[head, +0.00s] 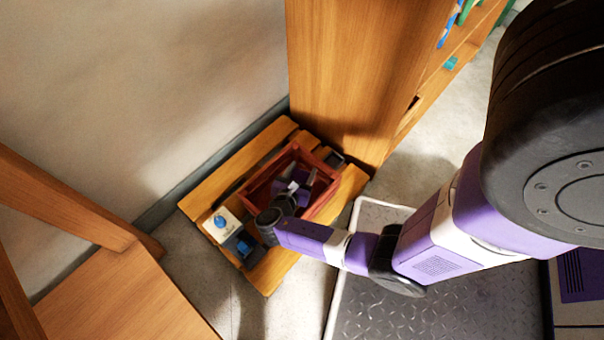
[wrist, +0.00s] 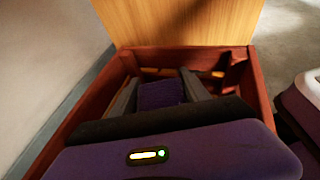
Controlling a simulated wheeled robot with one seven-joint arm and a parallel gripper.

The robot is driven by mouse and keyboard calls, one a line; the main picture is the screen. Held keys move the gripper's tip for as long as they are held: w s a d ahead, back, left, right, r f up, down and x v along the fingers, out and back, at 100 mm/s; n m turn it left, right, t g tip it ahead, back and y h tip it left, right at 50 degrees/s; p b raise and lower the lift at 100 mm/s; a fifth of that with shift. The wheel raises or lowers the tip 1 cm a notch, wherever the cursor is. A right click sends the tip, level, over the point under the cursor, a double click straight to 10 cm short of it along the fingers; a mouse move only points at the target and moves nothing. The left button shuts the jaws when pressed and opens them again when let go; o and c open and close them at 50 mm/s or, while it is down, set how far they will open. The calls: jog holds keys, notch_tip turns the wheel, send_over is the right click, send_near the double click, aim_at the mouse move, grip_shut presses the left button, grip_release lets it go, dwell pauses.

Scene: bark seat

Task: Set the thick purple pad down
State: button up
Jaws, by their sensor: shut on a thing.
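The thick purple pad (wrist: 161,93) is between the two fingers of my gripper (wrist: 160,92) in the wrist view. My gripper is shut on it. The pad and fingertips are over or inside a red-brown open crate (wrist: 262,85); I cannot tell whether the pad touches its floor. In the head view the crate (head: 326,197) stands on a slatted wooden seat (head: 352,186), and my gripper (head: 304,183) reaches into its opening. My wrist hides part of the crate there, and the pad is hard to make out.
A white box with a blue knob (head: 221,223) and a small blue item (head: 241,245) lie on the seat left of the crate. A tall wooden cabinet (head: 340,70) stands close behind. A wooden bench (head: 110,300) is at lower left. The wall (head: 130,90) borders the seat.

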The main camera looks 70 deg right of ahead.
jog(key=shift+f+b, duration=0.3)
jog(key=shift+f, duration=0.35)
jog(key=o, duration=1.3)
jog(key=shift+r, duration=0.1)
